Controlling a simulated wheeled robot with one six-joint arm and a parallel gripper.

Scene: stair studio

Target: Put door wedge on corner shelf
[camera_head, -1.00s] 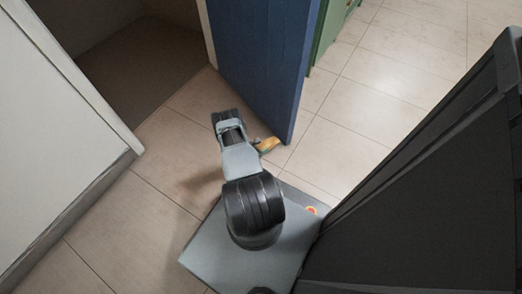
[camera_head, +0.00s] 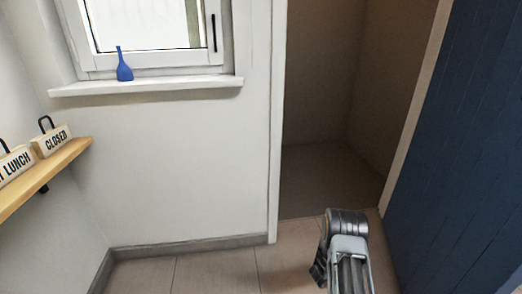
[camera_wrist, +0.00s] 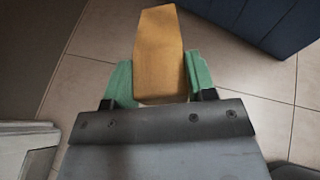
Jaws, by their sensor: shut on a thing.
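The door wedge (camera_wrist: 159,50) is a yellow-orange block in the wrist view. It sits between the two green fingers of my gripper (camera_wrist: 160,82), which is shut on it and holds it over the tiled floor. Its lower end is partly hidden by my gripper body. In the head view my arm shows at the lower right; the fingers and wedge cannot be made out there. A wooden shelf (camera_head: 52,172), seemingly the corner shelf, is on the left wall, well away from my arm. It carries a "CLOSED" sign block (camera_head: 52,141) and a "LUNCH" sign block (camera_head: 16,164).
A blue door (camera_head: 462,150) stands on the right, beside an open doorway (camera_head: 330,150). A blue vase (camera_head: 124,68) stands on the window sill (camera_head: 150,86). The white wall (camera_head: 180,160) below it is bare. Tiled floor (camera_head: 215,270) shows clear in front.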

